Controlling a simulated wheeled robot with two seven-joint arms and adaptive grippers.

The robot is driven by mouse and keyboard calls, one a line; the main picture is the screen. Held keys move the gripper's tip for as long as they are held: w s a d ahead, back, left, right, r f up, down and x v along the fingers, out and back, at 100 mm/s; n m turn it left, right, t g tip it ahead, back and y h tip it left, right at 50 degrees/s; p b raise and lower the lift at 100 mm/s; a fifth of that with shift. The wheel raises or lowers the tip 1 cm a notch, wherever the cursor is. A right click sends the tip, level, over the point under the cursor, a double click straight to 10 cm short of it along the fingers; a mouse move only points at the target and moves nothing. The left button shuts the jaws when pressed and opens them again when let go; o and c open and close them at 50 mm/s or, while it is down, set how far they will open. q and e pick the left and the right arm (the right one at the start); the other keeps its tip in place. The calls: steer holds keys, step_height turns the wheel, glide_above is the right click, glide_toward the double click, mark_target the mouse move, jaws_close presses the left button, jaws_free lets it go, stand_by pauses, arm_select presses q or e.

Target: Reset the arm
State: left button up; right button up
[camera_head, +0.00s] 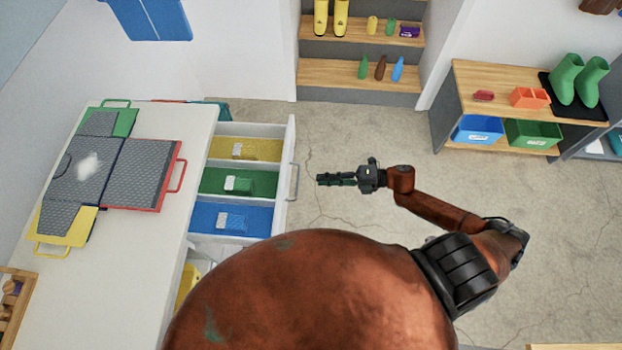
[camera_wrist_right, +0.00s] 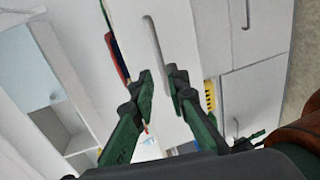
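My right gripper (camera_head: 335,180) is in the middle of the head view, above the floor. It points left toward the open drawer's handle and is apart from it. In the right wrist view, the two fingertips of the right gripper (camera_wrist_right: 160,77) stand apart with nothing between them, in front of a white drawer front. My right arm (camera_head: 437,210) reaches in from the right, bent. My left gripper does not show in the head view. A small dark part with a red-brown link at the right of the wrist view may be my left arm; its fingers are unclear.
The open white drawer (camera_head: 291,140) has yellow, green and blue compartments, each holding a small item. A white table (camera_head: 135,240) carries hinged grey panels (camera_head: 135,172). Wooden shelves (camera_head: 360,76) stand at the back, and a bench (camera_head: 480,76) with green boots at right. Floor around the right gripper is clear.

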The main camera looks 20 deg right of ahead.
steer(key=shift+v, duration=1.05)
